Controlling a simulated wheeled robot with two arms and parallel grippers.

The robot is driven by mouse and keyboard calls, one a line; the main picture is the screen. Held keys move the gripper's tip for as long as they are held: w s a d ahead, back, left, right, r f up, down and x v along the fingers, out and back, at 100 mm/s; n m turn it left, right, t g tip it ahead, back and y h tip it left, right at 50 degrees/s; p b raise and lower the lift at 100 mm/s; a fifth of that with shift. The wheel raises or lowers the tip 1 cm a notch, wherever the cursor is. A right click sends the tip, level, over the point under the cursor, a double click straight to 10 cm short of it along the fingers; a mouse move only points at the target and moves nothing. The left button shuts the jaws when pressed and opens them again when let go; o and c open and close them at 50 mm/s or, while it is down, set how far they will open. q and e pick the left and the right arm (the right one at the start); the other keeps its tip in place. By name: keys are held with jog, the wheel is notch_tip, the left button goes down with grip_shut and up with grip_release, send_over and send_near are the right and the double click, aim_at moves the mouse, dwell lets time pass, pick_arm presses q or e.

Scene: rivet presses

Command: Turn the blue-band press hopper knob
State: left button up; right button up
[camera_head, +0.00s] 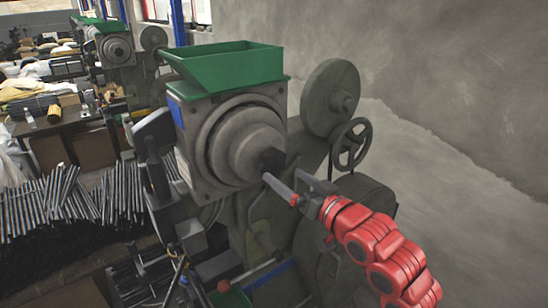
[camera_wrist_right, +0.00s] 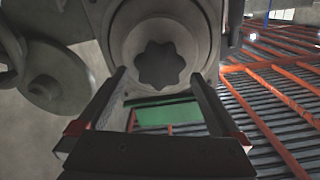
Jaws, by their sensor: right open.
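The press (camera_head: 200,150) stands in the middle of the head view, with a green hopper (camera_head: 225,66) on top and a blue band (camera_head: 176,110) on its side. Its dark knob (camera_head: 271,158) sits at the centre of a round stepped grey hub (camera_head: 235,140). In the right wrist view the knob (camera_wrist_right: 158,65) is star-shaped and faces the camera. My right gripper (camera_head: 282,175) is open in front of the knob, with its fingertips (camera_wrist_right: 160,76) apart on either side of it. I cannot tell whether they touch it. My left gripper is not in view.
A handwheel (camera_head: 350,144) and a round disc (camera_head: 331,97) are right of the hub. Metal rods (camera_head: 80,205) lie at the left. A red button (camera_head: 223,286) is at the bottom. Another press (camera_head: 115,48) stands behind. The floor at right is clear.

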aim_at(276, 167)
jog(key=p+x, duration=0.2)
jog(key=x, duration=0.3)
jog(key=shift+w+a, duration=0.2)
jog(key=shift+w, duration=0.1)
jog(key=shift+c, duration=0.2)
